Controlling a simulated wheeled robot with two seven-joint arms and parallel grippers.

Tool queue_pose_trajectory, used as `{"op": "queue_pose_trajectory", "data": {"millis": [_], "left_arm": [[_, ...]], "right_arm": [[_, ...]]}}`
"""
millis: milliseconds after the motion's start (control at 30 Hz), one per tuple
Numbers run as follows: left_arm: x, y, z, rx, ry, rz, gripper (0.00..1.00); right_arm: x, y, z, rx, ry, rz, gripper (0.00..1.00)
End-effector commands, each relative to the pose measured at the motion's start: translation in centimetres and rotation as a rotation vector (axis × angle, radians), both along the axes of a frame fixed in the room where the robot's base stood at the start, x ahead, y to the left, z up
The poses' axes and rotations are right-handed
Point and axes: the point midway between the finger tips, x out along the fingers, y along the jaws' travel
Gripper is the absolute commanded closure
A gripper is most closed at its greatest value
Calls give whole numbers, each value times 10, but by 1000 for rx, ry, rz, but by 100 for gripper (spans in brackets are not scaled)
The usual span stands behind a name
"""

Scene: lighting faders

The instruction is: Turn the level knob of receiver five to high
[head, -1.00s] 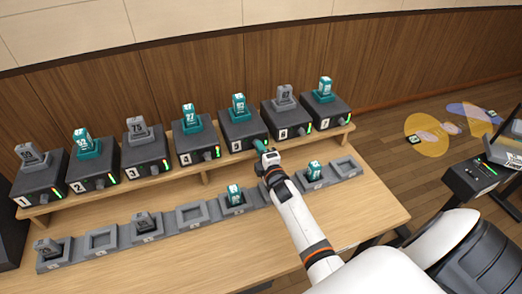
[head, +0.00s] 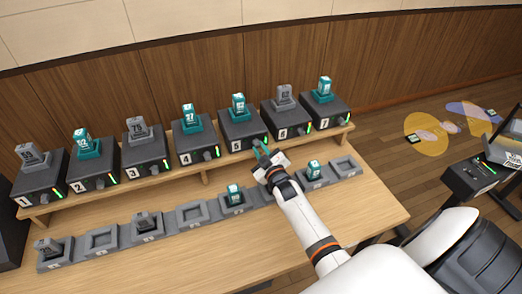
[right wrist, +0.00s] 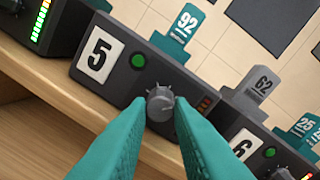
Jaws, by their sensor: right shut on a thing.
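Receiver five (head: 236,130) is a dark box with a white "5" plate, on the raised wooden shelf; it also shows in the right wrist view (right wrist: 118,72). Its level knob (right wrist: 160,103) is a small grey ribbed dial on the front face, right of a green light. My right gripper (head: 261,150) reaches it from the front, its teal fingers (right wrist: 160,112) shut on the knob's two sides. The arm hides part of the box's front in the head view. My left gripper is out of view.
Receiver six (head: 288,118) stands close on the right and receiver four (head: 199,140) on the left, each with a pack on top. Below, a row of charging trays (head: 190,215) lies on the wooden table (head: 230,250), some holding packs.

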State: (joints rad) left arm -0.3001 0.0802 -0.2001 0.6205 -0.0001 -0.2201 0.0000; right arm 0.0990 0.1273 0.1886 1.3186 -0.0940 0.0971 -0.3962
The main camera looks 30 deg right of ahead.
Motion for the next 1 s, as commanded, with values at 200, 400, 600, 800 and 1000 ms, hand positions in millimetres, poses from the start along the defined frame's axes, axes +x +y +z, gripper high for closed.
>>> {"op": "queue_pose_trajectory", "data": {"millis": [200,400,600,800,1000], "left_arm": [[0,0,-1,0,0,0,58],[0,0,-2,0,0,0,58],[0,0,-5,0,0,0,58],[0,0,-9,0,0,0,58],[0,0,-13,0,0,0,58]], "right_arm": [[1,0,3,200,-56,1,100],[1,0,3,383,-100,2,100],[1,-1,2,569,-146,2,100],[1,0,2,753,-190,3,100],[1,-1,2,923,-231,3,100]]}}
